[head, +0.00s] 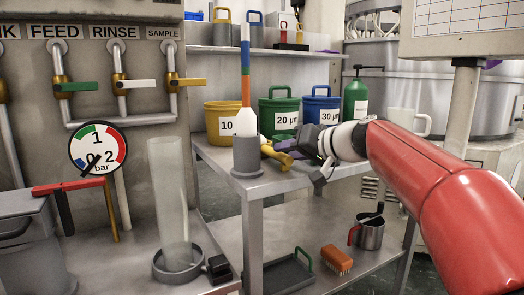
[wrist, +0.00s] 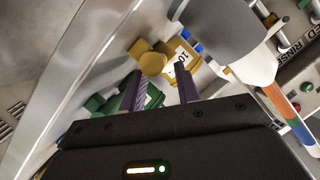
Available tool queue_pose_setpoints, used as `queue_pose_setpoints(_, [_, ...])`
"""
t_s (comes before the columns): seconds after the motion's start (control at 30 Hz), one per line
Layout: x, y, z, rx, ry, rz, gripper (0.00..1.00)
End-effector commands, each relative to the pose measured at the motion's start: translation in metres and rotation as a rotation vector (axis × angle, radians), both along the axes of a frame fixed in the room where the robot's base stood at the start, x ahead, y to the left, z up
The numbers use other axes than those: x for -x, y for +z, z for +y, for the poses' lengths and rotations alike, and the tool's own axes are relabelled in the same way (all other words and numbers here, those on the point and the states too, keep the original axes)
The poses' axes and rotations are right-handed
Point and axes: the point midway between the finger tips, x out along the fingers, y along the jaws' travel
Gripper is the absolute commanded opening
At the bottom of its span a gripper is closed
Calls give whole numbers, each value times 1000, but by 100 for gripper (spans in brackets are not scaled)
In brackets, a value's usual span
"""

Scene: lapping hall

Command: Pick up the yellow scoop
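The yellow scoop (head: 276,155) is on the upper grey bench (head: 222,171), in front of the buckets. It is partly hidden by my gripper (head: 290,149), which reaches in from the right just beside it. In the wrist view, the scoop's rounded yellow end (wrist: 152,64) shows just beyond and between the two purple fingertips of my gripper (wrist: 161,72). The fingers are apart, with no visible grip on the scoop. I cannot tell whether either finger touches it.
A grey holder (head: 247,157) with a white-tipped striped tool stands left of the scoop. Yellow (head: 215,130), green (head: 268,112) and blue (head: 309,110) buckets stand behind. A green bottle (head: 356,104) is farther right. The lower shelf carries a metal jug (head: 369,236) and a brush (head: 336,261).

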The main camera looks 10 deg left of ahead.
Motion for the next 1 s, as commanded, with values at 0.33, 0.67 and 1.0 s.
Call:
queue_pose_setpoints(0.33, [-28,-15,27,1,-2,0,32])
queue_pose_setpoints(0.67, [-27,-15,27,1,0,1,10])
queue_pose_setpoints(1.0, [-27,-14,27,1,-1,0,0])
